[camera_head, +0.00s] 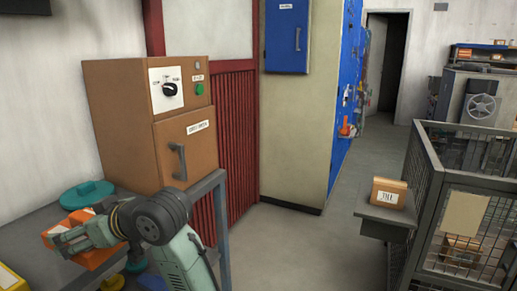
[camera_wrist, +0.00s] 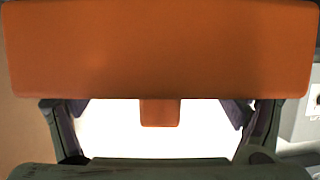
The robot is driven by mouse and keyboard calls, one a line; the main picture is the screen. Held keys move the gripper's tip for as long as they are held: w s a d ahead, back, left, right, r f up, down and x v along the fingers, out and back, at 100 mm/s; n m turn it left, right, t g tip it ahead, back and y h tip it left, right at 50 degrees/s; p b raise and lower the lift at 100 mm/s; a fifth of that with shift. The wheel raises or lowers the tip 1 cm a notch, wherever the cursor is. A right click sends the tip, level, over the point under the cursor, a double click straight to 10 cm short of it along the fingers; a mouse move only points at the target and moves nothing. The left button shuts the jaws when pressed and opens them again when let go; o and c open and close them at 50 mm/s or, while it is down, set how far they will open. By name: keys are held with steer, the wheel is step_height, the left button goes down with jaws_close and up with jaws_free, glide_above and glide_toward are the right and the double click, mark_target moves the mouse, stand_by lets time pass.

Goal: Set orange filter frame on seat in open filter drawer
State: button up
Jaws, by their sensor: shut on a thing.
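An orange block-like part, which looks like the orange filter frame (camera_head: 93,258), is at my gripper (camera_head: 70,238) in the head view, over the grey bench at lower left. In the wrist view the frame (camera_wrist: 160,50) spans the top, with a small orange tab (camera_wrist: 160,112) hanging at its middle. Whether the frame touches the bench cannot be told. No open filter drawer or seat can be made out; the arm and frame hide part of the bench.
A brown cabinet (camera_head: 120,110) with a dial, green button and handled door stands behind my gripper. A teal round lid (camera_head: 87,193) lies close behind the frame. A yellow-edged box (camera_head: 10,279) is at lower left. Open floor (camera_head: 290,250) lies to the right, before a mesh cage (camera_head: 480,215).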

steer(key=w+d+f+m+t+h, duration=0.3)
steer(key=d+f, duration=0.9)
steer(key=f, duration=0.5)
steer(key=w+d+f+m+t+h, duration=0.3)
steer(key=w+d+f+m+h, duration=0.2)
steer(key=d+f, duration=0.7)
steer(key=w+d+f+m+t+h, duration=0.3)
steer(key=d+f, duration=1)
steer(key=f, duration=1.1)
steer(key=w+m+h, duration=0.1)
steer(key=m+h, duration=0.1)
steer(key=m, duration=0.1)
steer(key=shift+w+m, duration=0.15)
steer(key=shift+m, duration=0.15)
steer(key=shift+a, duration=0.1)
